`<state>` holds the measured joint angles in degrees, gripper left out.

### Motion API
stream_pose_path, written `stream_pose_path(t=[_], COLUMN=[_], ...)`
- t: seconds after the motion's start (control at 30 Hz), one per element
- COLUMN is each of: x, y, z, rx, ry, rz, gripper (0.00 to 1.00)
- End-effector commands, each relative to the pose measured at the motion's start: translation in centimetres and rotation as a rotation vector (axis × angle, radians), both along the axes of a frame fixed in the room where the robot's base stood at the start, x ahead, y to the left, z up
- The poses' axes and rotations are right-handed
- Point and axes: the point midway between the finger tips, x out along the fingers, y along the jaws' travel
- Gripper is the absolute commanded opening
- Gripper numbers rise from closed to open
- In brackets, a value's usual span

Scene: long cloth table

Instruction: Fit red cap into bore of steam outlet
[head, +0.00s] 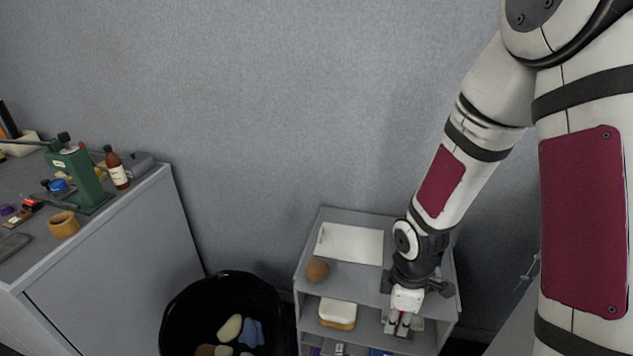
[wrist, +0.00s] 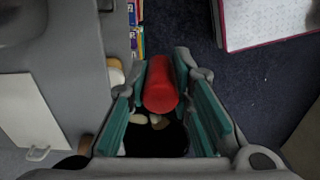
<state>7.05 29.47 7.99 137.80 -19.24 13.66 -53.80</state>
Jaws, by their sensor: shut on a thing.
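The red cap (wrist: 161,86) is a smooth red cylinder between the teal finger pads of my gripper (wrist: 162,72) in the wrist view. My gripper is shut on it. In the head view my gripper (head: 398,326) points down at the front of the grey shelf unit, and only a little red shows between the fingers. I cannot make out a steam outlet or its bore for certain in either view. A green upright machine (head: 83,176) stands on the grey table at the left, well away from my gripper.
A black bin (head: 180,311) with several rounded pieces stands left of the shelf unit (head: 352,273). The shelf holds a brown ball (head: 317,270), a white board (head: 350,243) and a white-topped box (head: 338,312). A brown bottle (head: 117,168) and tan cup (head: 63,224) crowd the table.

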Motion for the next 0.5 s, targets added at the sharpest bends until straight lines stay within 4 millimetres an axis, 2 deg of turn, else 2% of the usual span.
stream_pose_path(t=[0.3, 0.5], x=[4.2, 6.3], y=[-0.3, -0.1], z=[4.6, 7.2], rx=[-0.012, -0.002], ry=[-0.014, -0.013], rz=[-0.665, -1.032], gripper=[0.03, 0.03])
